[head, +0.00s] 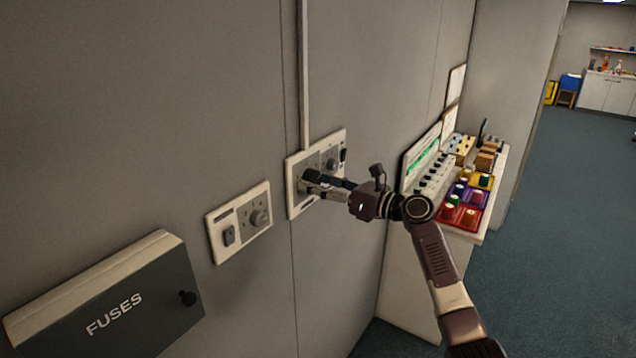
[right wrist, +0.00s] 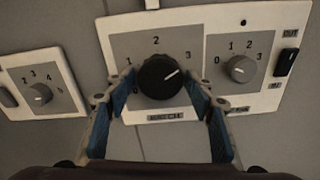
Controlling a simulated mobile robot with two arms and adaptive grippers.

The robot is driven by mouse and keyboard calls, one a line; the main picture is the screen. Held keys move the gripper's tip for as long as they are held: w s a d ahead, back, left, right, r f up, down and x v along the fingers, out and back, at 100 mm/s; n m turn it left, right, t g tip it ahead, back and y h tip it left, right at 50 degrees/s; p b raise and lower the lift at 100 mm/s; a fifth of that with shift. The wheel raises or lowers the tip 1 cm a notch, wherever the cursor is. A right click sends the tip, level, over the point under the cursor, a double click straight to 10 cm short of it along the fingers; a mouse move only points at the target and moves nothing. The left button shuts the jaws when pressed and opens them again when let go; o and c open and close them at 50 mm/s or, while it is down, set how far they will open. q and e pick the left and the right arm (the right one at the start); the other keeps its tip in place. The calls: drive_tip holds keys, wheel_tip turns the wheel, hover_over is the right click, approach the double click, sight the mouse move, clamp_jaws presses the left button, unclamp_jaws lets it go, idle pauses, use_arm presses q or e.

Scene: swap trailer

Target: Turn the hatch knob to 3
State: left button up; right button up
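The hatch knob (right wrist: 159,77) is a large round black knob with a white pointer line, on a grey plate marked 1, 2 and 3. Its pointer slants up and right, roughly towards the 3. A small label below it is too blurred to read. My right gripper (right wrist: 160,80) is at the knob, with one blue-padded finger on each side and what looks like a thin gap to each. In the head view my right gripper (head: 312,184) is at the wall panel (head: 294,205) and partly hides the knob. My left gripper is out of view.
A smaller grey knob (right wrist: 241,69) marked 0 to 3 and a black rocker switch (right wrist: 287,62) sit close to the right. Another knob plate (head: 239,222) and a fuse box (head: 110,305) are on the left. A shelf with coloured trays (head: 468,206) juts out at right.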

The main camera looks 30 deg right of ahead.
drive_tip(key=shift+o, duration=0.5)
drive_tip(key=v, duration=1.2)
